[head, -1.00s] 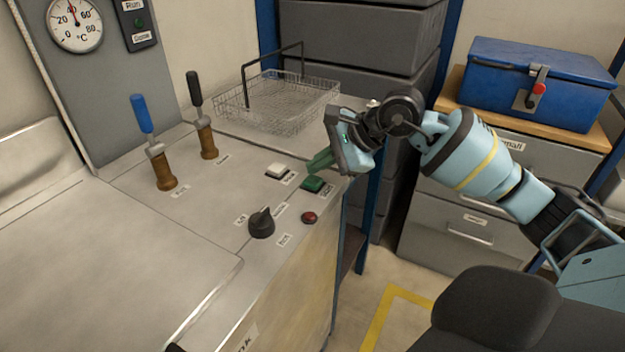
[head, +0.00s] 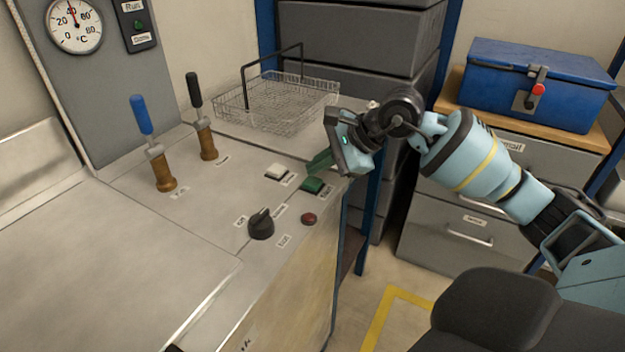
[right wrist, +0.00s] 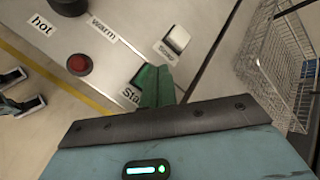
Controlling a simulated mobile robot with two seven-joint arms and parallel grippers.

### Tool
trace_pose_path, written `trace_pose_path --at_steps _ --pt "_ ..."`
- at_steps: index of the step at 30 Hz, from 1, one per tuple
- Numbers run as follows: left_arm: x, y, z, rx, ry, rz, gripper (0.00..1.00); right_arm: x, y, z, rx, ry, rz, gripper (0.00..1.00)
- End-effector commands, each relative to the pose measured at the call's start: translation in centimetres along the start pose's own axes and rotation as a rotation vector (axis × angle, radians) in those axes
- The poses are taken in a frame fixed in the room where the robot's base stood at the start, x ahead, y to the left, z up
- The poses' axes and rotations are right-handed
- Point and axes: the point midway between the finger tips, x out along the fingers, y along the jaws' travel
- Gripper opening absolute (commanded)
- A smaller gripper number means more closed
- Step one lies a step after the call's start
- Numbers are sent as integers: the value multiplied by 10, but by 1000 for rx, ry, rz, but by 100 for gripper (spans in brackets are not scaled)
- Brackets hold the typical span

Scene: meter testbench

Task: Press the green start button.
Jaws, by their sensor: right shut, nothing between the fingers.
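The green start button (head: 312,185) sits on the panel of the grey bench, near its right edge. My right gripper (head: 318,164) is shut and empty, with its green fingertips just above and behind the button in the head view. A small gap seems to show between them. In the right wrist view the shut fingers (right wrist: 157,86) point over the green button (right wrist: 139,76), which they partly hide along with its label. I cannot tell the exact height of the tips over the button.
A white button (head: 276,171) lies beside the green one. A black knob (head: 261,223) and a red button (head: 309,219) are nearer. Two levers, blue (head: 141,115) and black (head: 194,90), stand left. A wire basket (head: 275,104) stands behind.

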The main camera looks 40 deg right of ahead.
Motion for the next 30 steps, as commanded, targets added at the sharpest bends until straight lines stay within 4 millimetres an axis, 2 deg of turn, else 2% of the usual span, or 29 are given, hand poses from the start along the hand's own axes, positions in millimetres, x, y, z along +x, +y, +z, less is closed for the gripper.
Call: trace_pose_path --at_steps 19,30 --pt "0 0 -2 0 4 0 69 0 0 0 0 0 0 0" --pt "4 0 7 -1 -9 1 69 7 5 -5 0 0 1 0"
